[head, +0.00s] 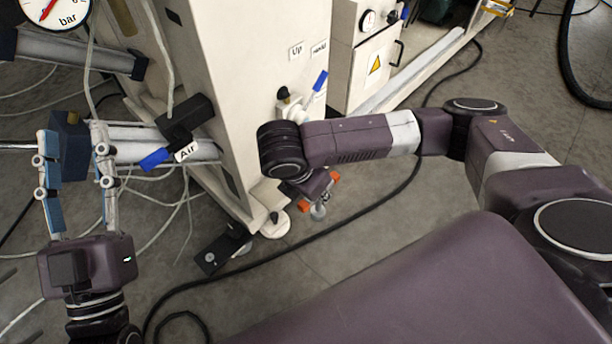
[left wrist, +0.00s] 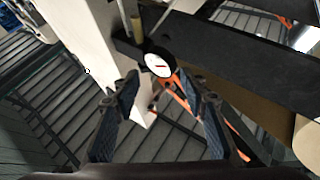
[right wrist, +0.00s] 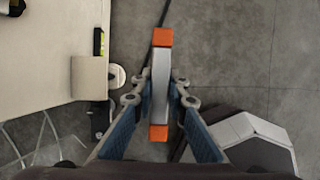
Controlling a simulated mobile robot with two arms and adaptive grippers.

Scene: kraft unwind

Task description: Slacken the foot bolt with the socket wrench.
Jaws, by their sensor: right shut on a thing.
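The socket wrench (right wrist: 160,88) shows in the right wrist view as a grey bar with orange ends. My right gripper (right wrist: 163,93) is shut on its middle. In the head view the orange ends and a grey round socket (head: 318,212) show below my right wrist, above the floor and right of the white machine's base. A black foot plate (head: 222,251) with a small round bolt-like spot (head: 210,258) lies at the base, left of the wrench and apart from it. I cannot tell which part is the foot bolt. My left gripper (head: 75,138) is open, far left.
The white machine frame (head: 235,95) stands in the middle. A pale round foot (head: 275,224) sits at its lower corner. A black cable (head: 365,215) crosses the floor. An "Air" valve with a blue handle (head: 155,159) is near my left gripper. Floor right of the base is mostly clear.

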